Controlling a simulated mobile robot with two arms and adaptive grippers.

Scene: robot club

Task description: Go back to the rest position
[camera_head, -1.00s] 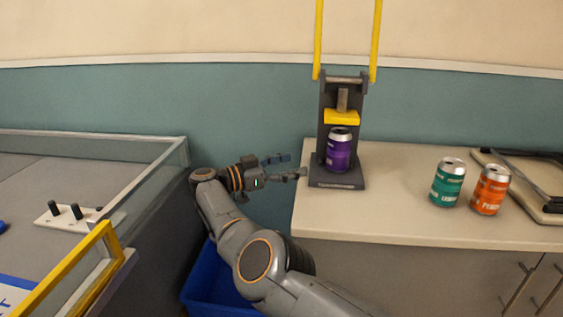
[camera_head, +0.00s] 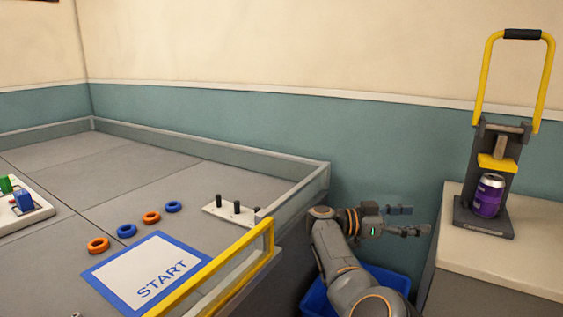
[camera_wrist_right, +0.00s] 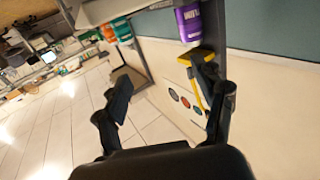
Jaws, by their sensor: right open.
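My right gripper (camera_head: 412,220) is open and empty. In the head view it points right, in the gap between the grey walled field and the counter, above a blue bin. In the right wrist view its two fingers (camera_wrist_right: 165,105) stand apart with nothing between them. A purple can (camera_head: 488,196) stands upright on the base of a can press (camera_head: 484,222) with a raised yellow handle, to the right of the gripper and apart from it. The can also shows at the top of the right wrist view (camera_wrist_right: 189,22). My left gripper is not in view.
The walled field (camera_head: 70,160) fills the left, with a START mat (camera_head: 150,270), blue and orange rings (camera_head: 127,230), a peg board (camera_head: 222,211) and a yellow bar (camera_head: 225,270). The blue bin (camera_head: 316,300) is below my arm. The counter (camera_head: 500,262) is at the right.

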